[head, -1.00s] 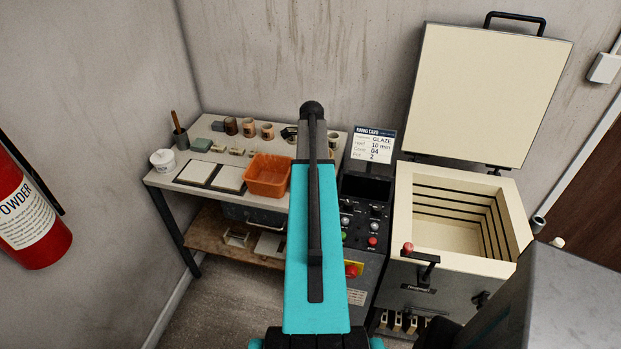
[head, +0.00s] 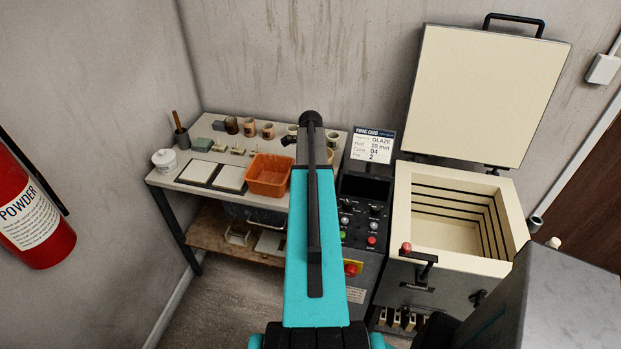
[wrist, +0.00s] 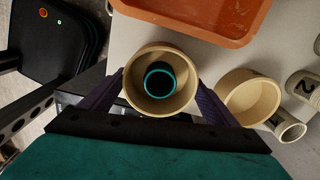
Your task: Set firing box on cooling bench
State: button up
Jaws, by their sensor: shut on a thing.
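In the wrist view my gripper (wrist: 162,92) is shut on the firing box (wrist: 136,72), a round cream vessel, with one dark finger on each side. A small dark cup with a teal rim (wrist: 160,80) is inside it. Below lies the pale bench top (wrist: 130,38); I cannot tell whether the box touches it. In the head view the bench (head: 255,202) stands against the back wall, left of the control panel. My teal arm reaches over its right end and hides my gripper and the held box there.
An orange tray (head: 268,177) is left of my arm; a second round cream vessel (wrist: 248,97) is close right of the held box in the wrist view. Dark and pale tiles (head: 231,178) lie at the left. The kiln (head: 402,225) stands open at the right, lid raised.

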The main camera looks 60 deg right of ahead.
jog(key=shift+f, duration=0.2)
jog(key=shift+f, duration=0.1)
jog(key=o, duration=1.1)
jog(key=shift+r+b, duration=2.15)
jog(key=shift+r, duration=4)
